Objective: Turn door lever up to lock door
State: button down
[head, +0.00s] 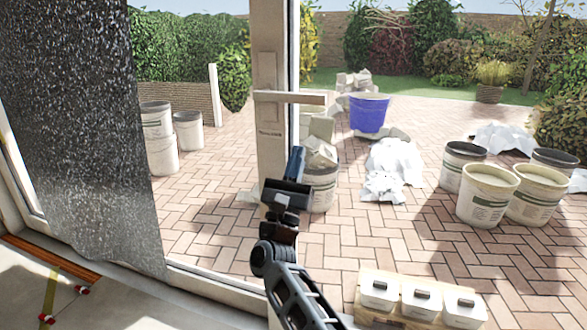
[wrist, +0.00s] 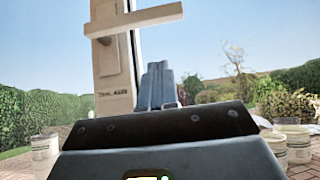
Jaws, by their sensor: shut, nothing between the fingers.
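The door lever (head: 290,97) is a pale beige horizontal bar on the door's narrow frame, pointing right from its mounting plate (head: 268,66). In the wrist view the lever (wrist: 140,19) is at the top, level or nearly so, with its plate (wrist: 112,75) below and behind it. My gripper (head: 297,155) is below the lever and near its free end in the head view, apart from it. In the wrist view my gripper (wrist: 158,70) points up with its blue-grey fingers together, below and slightly right of the lever. Nothing shows between the fingers.
A dark speckled sheet (head: 80,120) covers the glass at left. Beyond the door lie a brick patio (head: 400,240), a blue bucket (head: 369,113), several white buckets (head: 487,193) and rubble (head: 395,165). The space around the lever looks clear.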

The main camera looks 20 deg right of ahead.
aim_at(291, 96)
notch_tip(291, 96, up, 8)
jog(key=w+d+p, duration=0.1)
jog(key=w+d, duration=0.1)
jog(key=shift+w+f, duration=0.25)
jog(key=shift+w, duration=0.15)
jog(key=shift+d+r+n+p, duration=0.1)
jog(key=shift+r+n+p, duration=0.05)
jog(key=shift+n+p, duration=0.15)
